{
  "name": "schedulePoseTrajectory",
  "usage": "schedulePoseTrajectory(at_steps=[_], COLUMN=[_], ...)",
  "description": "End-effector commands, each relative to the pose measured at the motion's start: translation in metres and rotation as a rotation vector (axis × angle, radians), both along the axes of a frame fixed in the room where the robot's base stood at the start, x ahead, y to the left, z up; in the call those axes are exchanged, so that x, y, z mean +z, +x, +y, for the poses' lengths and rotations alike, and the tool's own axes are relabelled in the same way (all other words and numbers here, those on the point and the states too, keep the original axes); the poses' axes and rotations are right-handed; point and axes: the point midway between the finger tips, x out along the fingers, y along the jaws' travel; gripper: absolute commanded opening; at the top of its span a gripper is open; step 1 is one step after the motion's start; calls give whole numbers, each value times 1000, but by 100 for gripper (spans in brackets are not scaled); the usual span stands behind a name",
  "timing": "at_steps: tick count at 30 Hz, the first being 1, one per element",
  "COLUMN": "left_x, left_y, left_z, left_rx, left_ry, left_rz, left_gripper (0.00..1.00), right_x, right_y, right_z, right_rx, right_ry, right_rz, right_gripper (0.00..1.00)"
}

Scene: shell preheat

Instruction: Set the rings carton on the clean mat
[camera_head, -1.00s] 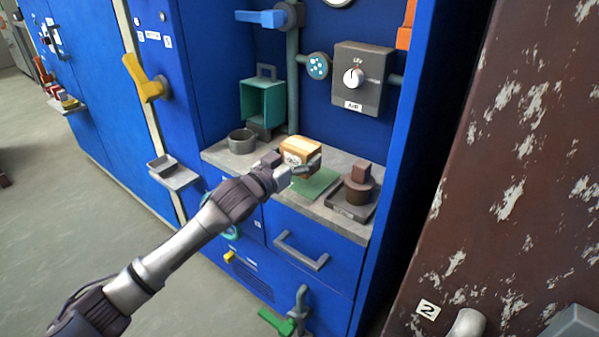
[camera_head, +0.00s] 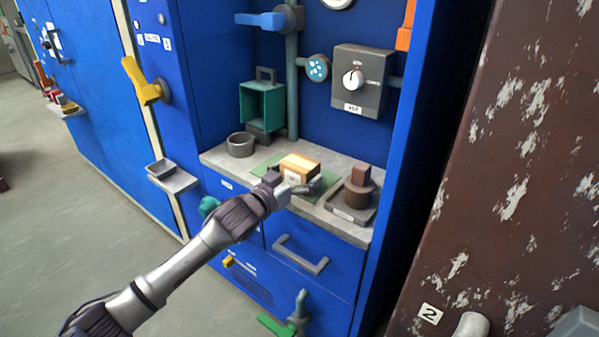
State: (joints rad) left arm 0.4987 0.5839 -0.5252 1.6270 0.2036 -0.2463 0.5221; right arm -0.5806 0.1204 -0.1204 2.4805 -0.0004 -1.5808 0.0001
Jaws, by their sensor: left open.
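The rings carton (camera_head: 301,166) is a small tan box with a pale label on its front. It sits on the green clean mat (camera_head: 264,165), which lies on the grey counter; mat shows on both sides of the carton. My left gripper (camera_head: 298,187) is open at the carton's near side, with a finger along its lower front right. The gripper hides part of the carton's front and the mat's near part. I cannot tell whether the fingers touch the carton. My right gripper is not in view.
A grey round pot (camera_head: 241,146) stands left of the mat. A dark tray (camera_head: 349,214) with a brown stacked piece (camera_head: 359,190) stands to the right. A teal open box (camera_head: 262,104) and a grey dial box (camera_head: 360,80) are behind. A drawer handle (camera_head: 300,254) juts out below the counter.

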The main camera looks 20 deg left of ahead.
Motion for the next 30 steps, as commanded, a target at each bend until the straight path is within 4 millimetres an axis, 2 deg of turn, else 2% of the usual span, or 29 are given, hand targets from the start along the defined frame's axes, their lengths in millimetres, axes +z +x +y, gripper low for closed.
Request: schedulePoseTrajectory(at_steps=[5,7,14,21,24,30], left_x=[5,2,2,2,2,3], left_y=[0,-7,-51,-94,-104,-113], left_z=[0,3,19,35,38,41], left_rx=[0,1,0,1,0,1], left_ry=[2,1,1,1,0,0], left_rz=[-2,2,4,3,2,1], left_gripper=[100,100,100,100,100,100], right_x=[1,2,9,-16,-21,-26], right_y=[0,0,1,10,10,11], right_z=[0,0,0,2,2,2], right_rx=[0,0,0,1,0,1], right_ry=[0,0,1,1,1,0], right_rz=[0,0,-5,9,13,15], right_gripper=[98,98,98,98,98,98])
